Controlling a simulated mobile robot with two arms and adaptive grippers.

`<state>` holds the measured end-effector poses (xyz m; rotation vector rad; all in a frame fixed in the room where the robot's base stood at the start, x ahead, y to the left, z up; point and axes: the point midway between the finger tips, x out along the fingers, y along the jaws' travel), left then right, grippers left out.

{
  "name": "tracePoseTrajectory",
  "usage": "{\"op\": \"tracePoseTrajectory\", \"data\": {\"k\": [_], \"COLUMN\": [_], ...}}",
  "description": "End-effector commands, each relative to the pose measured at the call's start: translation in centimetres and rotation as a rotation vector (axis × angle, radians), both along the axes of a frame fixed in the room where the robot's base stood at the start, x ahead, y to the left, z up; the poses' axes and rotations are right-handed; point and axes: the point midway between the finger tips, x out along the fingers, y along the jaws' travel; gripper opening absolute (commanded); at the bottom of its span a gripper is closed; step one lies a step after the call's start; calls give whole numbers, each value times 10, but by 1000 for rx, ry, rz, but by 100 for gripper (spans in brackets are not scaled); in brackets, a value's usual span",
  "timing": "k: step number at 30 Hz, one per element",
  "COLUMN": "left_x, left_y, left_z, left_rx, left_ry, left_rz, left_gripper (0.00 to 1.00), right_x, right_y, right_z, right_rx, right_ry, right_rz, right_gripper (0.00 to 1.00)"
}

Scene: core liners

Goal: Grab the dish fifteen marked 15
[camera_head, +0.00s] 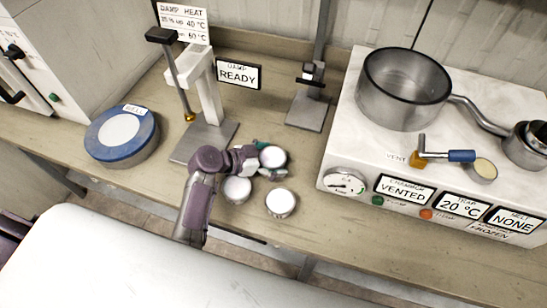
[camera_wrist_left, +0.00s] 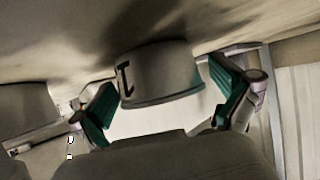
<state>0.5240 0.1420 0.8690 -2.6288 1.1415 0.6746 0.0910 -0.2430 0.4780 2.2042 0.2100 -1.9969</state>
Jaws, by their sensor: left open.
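Three small round dishes with white tops stand close together on the bench: a back one (camera_head: 273,156), a left one (camera_head: 237,190) and a front right one (camera_head: 281,202). No number is legible on them in the head view. My left gripper (camera_head: 267,160) is open, its teal fingers spread around the back dish. In the left wrist view my open left gripper (camera_wrist_left: 165,98) has a dish (camera_wrist_left: 160,75) between its fingers; its side bears a partial dark mark that I cannot read as a number. A second dish (camera_wrist_left: 25,110) shows at the left edge there.
A blue-rimmed round container (camera_head: 122,134) and a press-like stand (camera_head: 205,140) are to the left. A small stand (camera_head: 307,110) is behind. A white unit (camera_head: 345,150) with a metal pot (camera_head: 403,95) borders the right. The bench front is clear.

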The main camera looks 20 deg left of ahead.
Motion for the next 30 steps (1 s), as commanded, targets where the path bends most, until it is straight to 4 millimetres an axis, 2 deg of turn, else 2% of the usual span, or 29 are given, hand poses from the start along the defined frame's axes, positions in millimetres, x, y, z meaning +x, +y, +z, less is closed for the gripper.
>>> {"op": "tracePoseTrajectory", "data": {"k": [4, 5, 16, 24, 26, 30], "left_x": [0, 0, 0, 0, 0, 1], "left_y": [1, 1, 1, 1, 1, 1], "left_z": [0, 0, 0, 4, 10, 34], "left_rx": [1, 1, 1, 1, 3, 6], "left_ry": [0, 0, 0, -3, -5, -8], "left_rz": [1, 1, 1, -1, -1, -2], "left_gripper": [100, 97, 36, 35, 35, 35], "right_x": [-6, -7, -9, -7, -7, -6], "right_y": [10, 12, 12, 6, 5, 5], "right_z": [-1, -1, -1, -2, -2, -6], "right_rx": [11, 13, 13, 6, 6, 5], "right_ry": [9, 10, 13, 12, 10, 9], "right_rz": [0, 0, 4, 4, 4, 1], "right_gripper": [100, 100, 100, 100, 100, 100]}}
